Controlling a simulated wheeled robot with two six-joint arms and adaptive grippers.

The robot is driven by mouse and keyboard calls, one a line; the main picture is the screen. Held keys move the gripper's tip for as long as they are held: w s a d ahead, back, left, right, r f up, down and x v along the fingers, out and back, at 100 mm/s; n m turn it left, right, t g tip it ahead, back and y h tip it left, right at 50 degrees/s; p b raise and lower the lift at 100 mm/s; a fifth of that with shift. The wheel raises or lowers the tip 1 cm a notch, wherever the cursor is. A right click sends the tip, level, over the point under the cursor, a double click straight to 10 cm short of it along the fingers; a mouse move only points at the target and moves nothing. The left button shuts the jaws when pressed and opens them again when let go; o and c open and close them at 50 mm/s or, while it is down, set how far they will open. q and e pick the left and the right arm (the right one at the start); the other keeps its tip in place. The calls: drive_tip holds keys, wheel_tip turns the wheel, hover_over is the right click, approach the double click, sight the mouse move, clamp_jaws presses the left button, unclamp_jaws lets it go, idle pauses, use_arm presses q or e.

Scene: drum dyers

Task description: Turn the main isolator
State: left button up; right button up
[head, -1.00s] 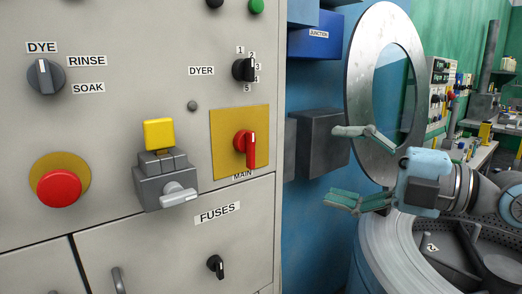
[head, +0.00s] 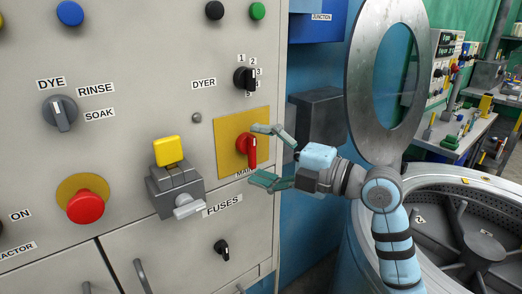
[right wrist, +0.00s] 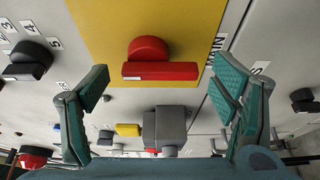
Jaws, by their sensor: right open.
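The main isolator is a red rotary handle (head: 247,148) on a yellow plate (head: 228,139) on the grey panel, above the FUSES label. In the head view the handle's bar points down. In the right wrist view the red handle (right wrist: 160,66) lies ahead between the fingers, its bar running across the picture. My right gripper (head: 267,156) is open in front of the plate's right side, one finger higher and one lower. It also shows in the right wrist view (right wrist: 158,100), with both fingers apart and nothing between them. My left gripper is not in view.
A grey block with a yellow top (head: 168,151) and a red mushroom button (head: 86,206) stick out left of the isolator. A black DYER selector (head: 244,79) sits above. A drum (head: 455,225) with a raised round lid (head: 357,90) stands at the right.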

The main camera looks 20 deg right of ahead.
drive_tip(key=shift+d, duration=0.1)
drive_tip(key=c, duration=1.2)
drive_tip(key=shift+o, duration=0.2)
